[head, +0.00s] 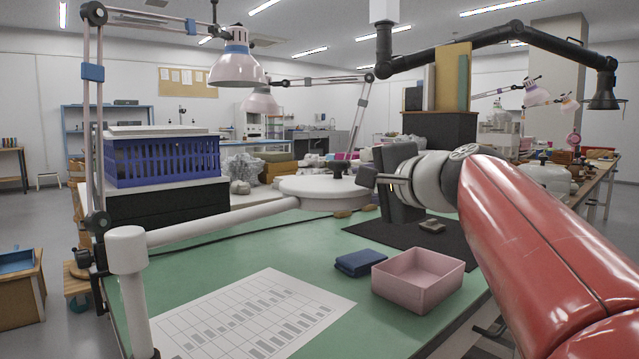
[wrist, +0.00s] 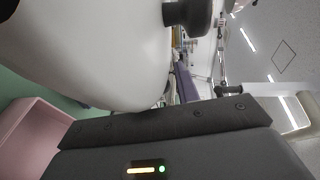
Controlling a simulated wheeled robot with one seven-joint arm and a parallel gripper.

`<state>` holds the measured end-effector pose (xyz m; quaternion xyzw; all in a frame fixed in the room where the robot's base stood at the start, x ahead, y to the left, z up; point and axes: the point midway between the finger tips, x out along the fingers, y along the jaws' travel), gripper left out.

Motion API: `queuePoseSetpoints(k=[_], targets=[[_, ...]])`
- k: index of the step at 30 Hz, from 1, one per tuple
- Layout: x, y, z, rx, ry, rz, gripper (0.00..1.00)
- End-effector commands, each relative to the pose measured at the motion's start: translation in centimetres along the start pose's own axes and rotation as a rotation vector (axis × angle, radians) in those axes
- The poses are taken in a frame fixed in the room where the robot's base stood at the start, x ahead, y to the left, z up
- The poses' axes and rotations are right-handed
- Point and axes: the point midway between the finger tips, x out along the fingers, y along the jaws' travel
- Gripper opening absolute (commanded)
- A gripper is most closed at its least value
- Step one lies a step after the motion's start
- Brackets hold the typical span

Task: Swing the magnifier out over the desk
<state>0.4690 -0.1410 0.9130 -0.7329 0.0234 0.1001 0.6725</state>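The magnifier has a round white head (head: 322,188) with a dark knob on top, on a white arm (head: 225,222) from a post at the desk's left front. Its head is over the green desk (head: 225,262), level and to the left of my gripper. In the wrist view the magnifier's white head (wrist: 95,50) fills the upper left, very close, with its dark knob (wrist: 188,14) at the top. My gripper (head: 378,190) is a dark block beside the head's right edge. Its fingertips are not clear, and I cannot tell whether it touches the head.
A pink tray (head: 418,278) and a folded blue cloth (head: 360,262) lie on the desk, with a printed sheet (head: 255,315) at front left. A black mat (head: 385,233) holds a small object. A blue basket (head: 160,160) and lamp (head: 237,68) stand at back left.

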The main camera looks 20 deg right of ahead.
Motion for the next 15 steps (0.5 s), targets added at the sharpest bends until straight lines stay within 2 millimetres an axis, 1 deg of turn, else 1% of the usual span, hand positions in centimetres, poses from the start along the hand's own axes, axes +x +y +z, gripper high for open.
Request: queuePoseSetpoints(k=[2, 5, 15], targets=[[-0.1, 0.0, 0.1, 0.000, -0.001, 0.000, 0.32], [-0.8, -0.1, 0.1, -0.001, -0.001, -0.001, 0.32], [-6.3, -0.1, -0.1, -0.001, 0.001, -0.001, 0.32]])
